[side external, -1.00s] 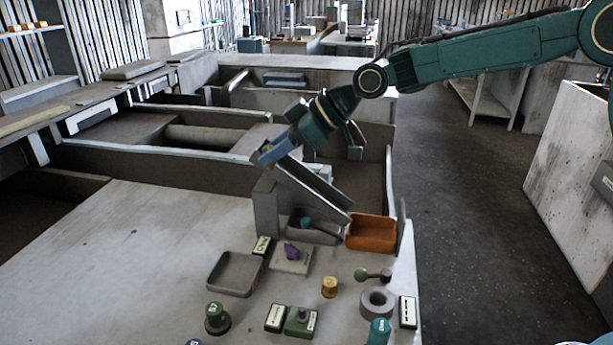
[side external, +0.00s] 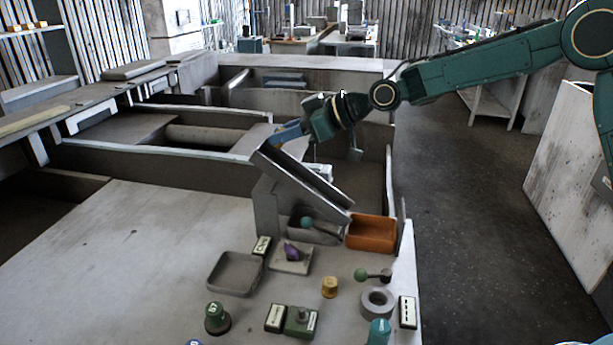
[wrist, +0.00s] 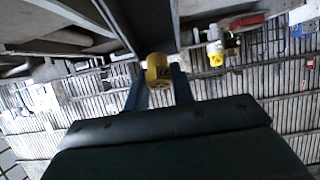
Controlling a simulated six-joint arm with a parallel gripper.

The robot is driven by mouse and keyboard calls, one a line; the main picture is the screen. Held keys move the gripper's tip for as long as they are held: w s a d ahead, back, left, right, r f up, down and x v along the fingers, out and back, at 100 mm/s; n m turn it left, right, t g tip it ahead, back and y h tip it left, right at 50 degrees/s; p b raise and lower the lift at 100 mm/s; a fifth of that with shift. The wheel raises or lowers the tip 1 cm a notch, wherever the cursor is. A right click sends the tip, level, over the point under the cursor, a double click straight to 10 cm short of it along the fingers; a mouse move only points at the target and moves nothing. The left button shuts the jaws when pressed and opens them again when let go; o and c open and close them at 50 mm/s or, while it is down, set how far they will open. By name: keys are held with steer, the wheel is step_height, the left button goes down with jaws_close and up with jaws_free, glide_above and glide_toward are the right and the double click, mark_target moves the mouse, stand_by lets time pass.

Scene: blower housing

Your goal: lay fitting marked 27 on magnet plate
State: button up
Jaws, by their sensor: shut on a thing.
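My gripper (side external: 279,137) is just above and behind the upper end of the sloping grey chute (side external: 302,183). In the wrist view its two blue fingers (wrist: 158,88) are shut on a yellow fitting (wrist: 157,70). Dark characters on its side may read 27, but are too small to be sure. In the side view the held fitting cannot be made out. A square grey plate (side external: 278,265) with a purple piece (side external: 291,251) on it lies on the bench below the chute; I cannot tell whether it is the magnet plate.
An orange bin (side external: 371,234) stands right of the chute foot. A shallow grey tray (side external: 236,273) is left of the plate. A yellow fitting (side external: 329,287), a green fitting (side external: 217,318), a grey ring (side external: 377,302) and a teal piece (side external: 379,332) stand in front. The bench's left side is clear.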

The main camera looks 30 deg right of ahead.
mark_target(286, 153)
steer(key=shift+f, duration=2.2)
steer(key=o, duration=1.1)
steer(key=c, duration=0.3)
steer(key=shift+o, duration=0.4)
steer(key=shift+r, duration=1.25)
steer(key=shift+o, duration=1)
steer(key=shift+r, duration=2.5)
